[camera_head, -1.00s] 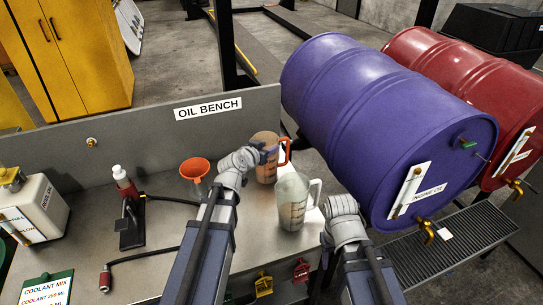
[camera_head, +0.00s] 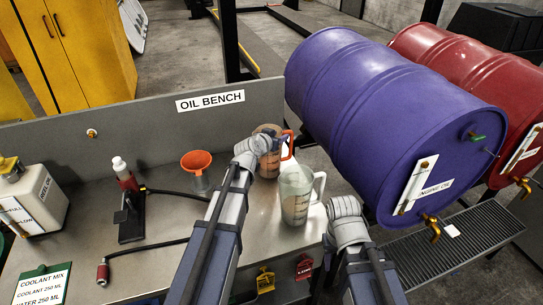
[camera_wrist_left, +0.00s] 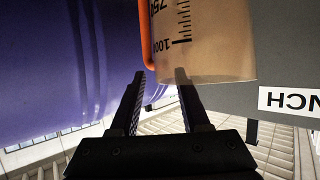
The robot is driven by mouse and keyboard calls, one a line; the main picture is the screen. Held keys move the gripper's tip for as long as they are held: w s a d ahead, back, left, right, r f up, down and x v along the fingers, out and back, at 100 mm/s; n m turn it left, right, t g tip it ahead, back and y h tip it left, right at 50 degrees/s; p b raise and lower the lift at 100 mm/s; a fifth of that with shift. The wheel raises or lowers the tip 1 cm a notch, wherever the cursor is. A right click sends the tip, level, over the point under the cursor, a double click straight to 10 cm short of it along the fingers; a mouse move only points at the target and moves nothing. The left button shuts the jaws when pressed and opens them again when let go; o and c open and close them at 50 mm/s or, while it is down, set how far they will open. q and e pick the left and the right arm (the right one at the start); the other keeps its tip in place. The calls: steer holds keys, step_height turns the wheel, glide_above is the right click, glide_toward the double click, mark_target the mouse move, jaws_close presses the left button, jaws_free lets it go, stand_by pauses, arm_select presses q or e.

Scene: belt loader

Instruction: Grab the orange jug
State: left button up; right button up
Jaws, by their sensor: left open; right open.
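The orange jug (camera_head: 267,164) is a translucent, brownish measuring jug with an orange handle, standing at the back right of the bench. My left wrist partly covers it in the head view. In the left wrist view the jug (camera_wrist_left: 212,42) fills the upper middle, with its orange handle (camera_wrist_left: 146,38) on its left side. My left gripper (camera_wrist_left: 160,74) is open, its fingertips at the jug's lower edge on the handle side; contact cannot be told. My right gripper (camera_head: 346,210) is by the bench's right edge, below the purple drum; its fingers are hidden.
A clear jug (camera_head: 294,200) stands just in front of the orange jug, between my arms. An orange funnel (camera_head: 196,161) is to the left. The purple drum (camera_head: 390,120) lies close on the right. A back panel (camera_head: 140,125) runs behind the bench.

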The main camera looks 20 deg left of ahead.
arm_select(q)
steer(key=shift+s, duration=0.1)
steer(key=shift+c, duration=0.3)
jaws_close()
stand_by(0.9)
